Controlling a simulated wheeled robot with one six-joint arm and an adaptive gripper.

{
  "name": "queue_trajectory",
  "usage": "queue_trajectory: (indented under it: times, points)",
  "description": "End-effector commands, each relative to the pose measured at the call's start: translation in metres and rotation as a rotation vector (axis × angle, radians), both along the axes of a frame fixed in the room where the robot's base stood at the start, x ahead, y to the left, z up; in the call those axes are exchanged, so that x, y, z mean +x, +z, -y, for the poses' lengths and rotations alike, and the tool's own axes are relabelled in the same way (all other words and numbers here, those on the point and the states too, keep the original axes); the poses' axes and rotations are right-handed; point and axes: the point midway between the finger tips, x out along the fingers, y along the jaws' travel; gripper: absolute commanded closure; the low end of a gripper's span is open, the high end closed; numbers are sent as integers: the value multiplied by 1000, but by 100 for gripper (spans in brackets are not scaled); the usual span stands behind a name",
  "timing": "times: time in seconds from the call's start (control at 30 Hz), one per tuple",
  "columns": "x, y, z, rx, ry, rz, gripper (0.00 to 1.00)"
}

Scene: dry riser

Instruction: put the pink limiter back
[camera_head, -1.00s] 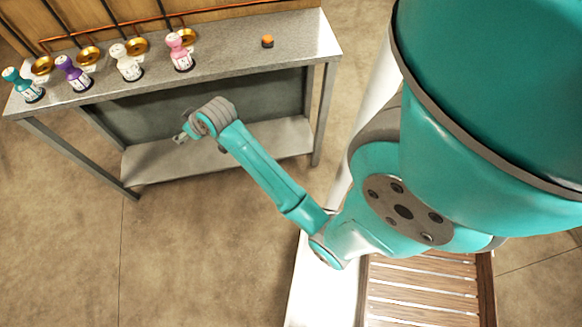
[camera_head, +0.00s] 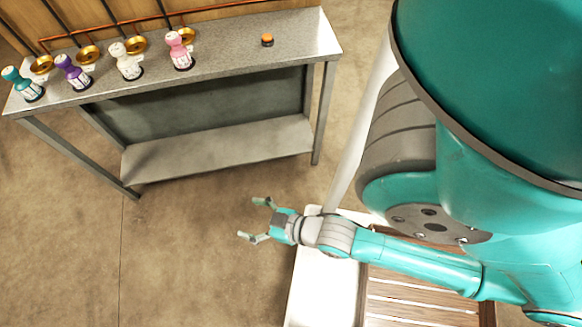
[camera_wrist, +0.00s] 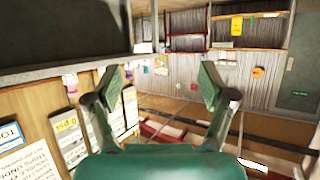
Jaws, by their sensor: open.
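My gripper (camera_head: 252,219) is open and empty, held over the floor in front of the bench, well away from the pink limiter. In the wrist view my gripper's two fingers (camera_wrist: 160,88) are spread with nothing between them. A small pink thing (camera_wrist: 70,82) shows at the left of the wrist view; I cannot tell whether it is the limiter.
White (camera_head: 127,62), purple (camera_head: 73,72) and teal (camera_head: 22,84) limiters stand left of the pink one. Brass discs (camera_head: 136,46) sit behind them along copper pipes. An orange-topped black button (camera_head: 267,40) is on the bench (camera_head: 225,55). The bench's right part is mostly clear.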

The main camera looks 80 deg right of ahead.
Motion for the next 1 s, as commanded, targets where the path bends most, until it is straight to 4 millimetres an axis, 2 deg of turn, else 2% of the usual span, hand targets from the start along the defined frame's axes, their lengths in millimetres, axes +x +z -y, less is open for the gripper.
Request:
queue_trajectory:
  times: [0.03, 0.2, 0.4, 0.6, 1.0]
  points:
    - [-18, 8, -7, -2, 20, 10, 18]
    - [-61, 45, -22, -7, 76, 72, 18]
    - [-94, 81, -32, -8, 127, 130, 18]
    - [-103, 95, -34, -6, 145, 153, 18]
    - [-103, 96, -34, -6, 145, 154, 18]
